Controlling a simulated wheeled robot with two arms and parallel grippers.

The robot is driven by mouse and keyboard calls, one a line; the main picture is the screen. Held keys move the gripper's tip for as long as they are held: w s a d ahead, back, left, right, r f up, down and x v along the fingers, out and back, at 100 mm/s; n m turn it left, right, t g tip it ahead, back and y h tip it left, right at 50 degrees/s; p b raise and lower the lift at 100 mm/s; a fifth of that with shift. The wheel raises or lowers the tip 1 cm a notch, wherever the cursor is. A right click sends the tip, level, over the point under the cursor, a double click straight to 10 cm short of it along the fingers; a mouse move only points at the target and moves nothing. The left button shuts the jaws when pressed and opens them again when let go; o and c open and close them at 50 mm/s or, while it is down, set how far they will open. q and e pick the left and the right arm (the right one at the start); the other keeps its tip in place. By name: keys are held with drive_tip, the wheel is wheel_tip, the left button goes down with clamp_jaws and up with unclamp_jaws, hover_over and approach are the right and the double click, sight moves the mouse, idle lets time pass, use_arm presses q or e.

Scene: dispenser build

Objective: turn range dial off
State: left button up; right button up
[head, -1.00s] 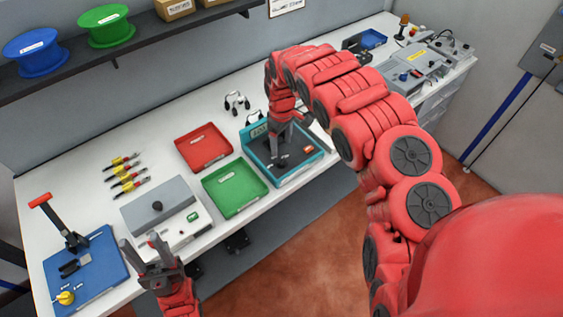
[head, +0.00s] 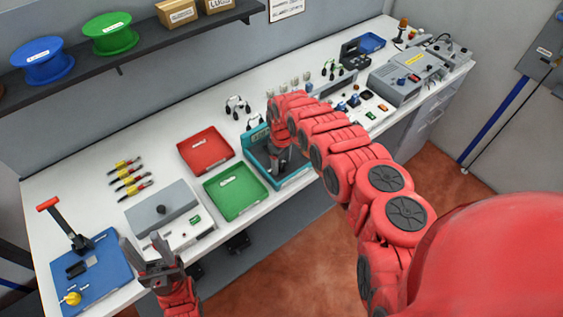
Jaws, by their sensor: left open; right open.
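My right gripper (head: 279,172) points down over the teal-framed unit (head: 294,184) on the bench, and its arm crosses from the right. Its fingers and wrist cover much of that unit's face, including any dial there; I cannot tell whether they touch it. A small display (head: 257,133) shows at the unit's back left. I cannot pick out the range dial for certain. My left gripper (head: 143,246) is open and empty at the bench's front edge, before the grey box with a black knob (head: 161,209).
A red tray (head: 206,150) and a green tray (head: 236,193) lie left of the teal unit. A panel with small coloured controls (head: 367,95) stands to the right, partly behind my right arm. A blue board (head: 92,277) with a red-handled lever is at far left.

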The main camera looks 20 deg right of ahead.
clamp_jaws()
idle(0.4)
